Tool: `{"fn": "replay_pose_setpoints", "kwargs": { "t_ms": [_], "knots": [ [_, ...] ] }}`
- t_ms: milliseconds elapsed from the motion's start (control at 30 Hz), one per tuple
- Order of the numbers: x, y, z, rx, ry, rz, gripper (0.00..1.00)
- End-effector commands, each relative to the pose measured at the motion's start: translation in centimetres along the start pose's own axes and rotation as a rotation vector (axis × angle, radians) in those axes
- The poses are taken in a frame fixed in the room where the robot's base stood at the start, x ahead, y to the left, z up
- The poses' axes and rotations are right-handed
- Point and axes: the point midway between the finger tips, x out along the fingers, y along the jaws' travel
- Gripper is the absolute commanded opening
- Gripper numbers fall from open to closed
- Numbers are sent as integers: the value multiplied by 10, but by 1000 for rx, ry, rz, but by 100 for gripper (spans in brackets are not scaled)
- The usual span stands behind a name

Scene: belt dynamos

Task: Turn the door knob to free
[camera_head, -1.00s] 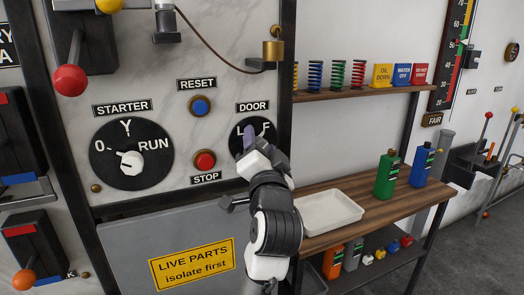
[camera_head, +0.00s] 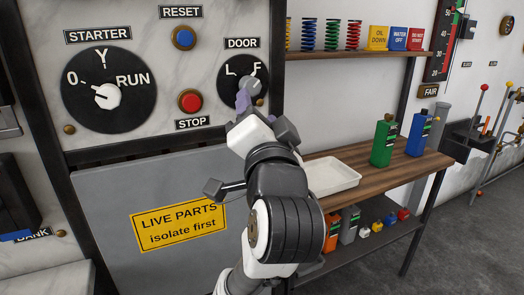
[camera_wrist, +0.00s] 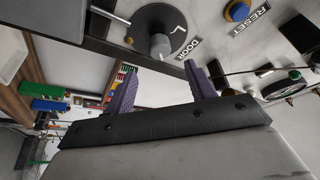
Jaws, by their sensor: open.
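The door dial (camera_head: 232,72) is a black disc marked L and F under a DOOR label, on the marble panel. Its grey door knob (camera_head: 252,87) shows at the lower middle of the disc, partly behind my gripper (camera_head: 252,104). I cannot tell surely which letter the knob points at. In the wrist view the knob (camera_wrist: 160,46) stands just beyond and between the purple fingertips of my gripper (camera_wrist: 160,68). The fingers are apart with a gap between them, and neither is seen pressing on the knob.
The red STOP button (camera_head: 190,101) and blue RESET button (camera_head: 184,38) sit left of the dial. The STARTER switch (camera_head: 108,95) is farther left. A wooden bench (camera_head: 385,180) with a white tray (camera_head: 331,176) stands to the right. A dark post borders the panel.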

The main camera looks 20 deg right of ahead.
Motion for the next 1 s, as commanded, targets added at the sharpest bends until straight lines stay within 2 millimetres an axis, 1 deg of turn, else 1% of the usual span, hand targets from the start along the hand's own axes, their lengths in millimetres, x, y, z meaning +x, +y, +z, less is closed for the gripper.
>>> {"fn": "replay_pose_setpoints", "kwargs": {
  "t_ms": [33, 200, 400, 1000],
  "knots": [
    [-7, 4, 3, -1, 5, -3, 55],
    [-22, 3, 2, -2, 4, -4, 55],
    [-32, 2, 1, -1, 2, -1, 55],
    [-34, 0, 0, -1, 0, 0, 55]
  ]
}}
